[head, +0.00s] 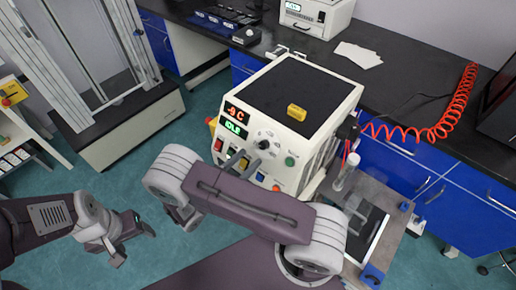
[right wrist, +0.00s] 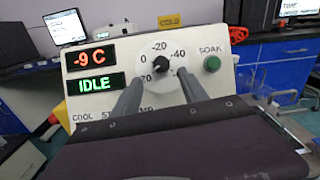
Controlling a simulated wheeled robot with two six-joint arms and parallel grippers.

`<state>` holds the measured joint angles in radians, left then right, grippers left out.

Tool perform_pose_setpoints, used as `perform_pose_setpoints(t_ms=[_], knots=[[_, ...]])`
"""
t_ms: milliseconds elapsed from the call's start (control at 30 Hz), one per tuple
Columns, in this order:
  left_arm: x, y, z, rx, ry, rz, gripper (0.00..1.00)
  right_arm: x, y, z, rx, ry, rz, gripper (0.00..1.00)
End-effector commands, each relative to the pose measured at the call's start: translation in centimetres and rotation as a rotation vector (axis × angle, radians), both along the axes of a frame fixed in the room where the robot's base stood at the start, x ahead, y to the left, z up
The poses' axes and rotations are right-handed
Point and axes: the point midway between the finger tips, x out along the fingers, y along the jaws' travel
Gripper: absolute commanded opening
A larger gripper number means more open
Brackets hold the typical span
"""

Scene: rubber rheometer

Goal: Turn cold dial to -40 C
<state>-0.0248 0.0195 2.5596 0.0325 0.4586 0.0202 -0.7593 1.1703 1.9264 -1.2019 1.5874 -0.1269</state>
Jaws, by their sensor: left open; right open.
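The cold dial (right wrist: 160,64) is a dark knob on a white round scale marked from 20 through 0 and -20 to -40. Its white pointer mark is too small to read for certain. It also shows on the machine's front panel in the head view (head: 264,145). The red display (right wrist: 84,57) reads -9 C and the green display (right wrist: 94,85) reads IDLE. My right gripper (right wrist: 160,75) is open, with one finger on each side just below the knob; I cannot tell whether they touch it. My left gripper (head: 134,246) is open and empty, low at the left.
A green SOAK button (right wrist: 212,63) is right of the dial. A tall frame (head: 85,60) stands at the left. A red coiled hose (head: 450,120) lies on the bench at the right.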

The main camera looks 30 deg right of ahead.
Motion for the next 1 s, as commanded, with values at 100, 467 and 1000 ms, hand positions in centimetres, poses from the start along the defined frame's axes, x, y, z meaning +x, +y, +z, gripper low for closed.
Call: perform_pose_setpoints(t_ms=[100, 467, 1000], knots=[[0.0, 0.0, 0.3, 0.0, 0.0, 0.0, 0.67, 0.9, -2.5, 0.1, -0.001, 0.002, -0.006, 0.51], [0.0, 0.0, 0.5, 0.0, 0.0, 0.0, 0.67, 2.2, -5.4, 0.0, 0.001, -0.001, 0.0, 0.51], [0.0, 0.0, 0.4, 0.0, 0.0, 0.0, 0.67, 2.2, -5.4, 0.0, 0.003, -0.006, -0.005, 0.0]])
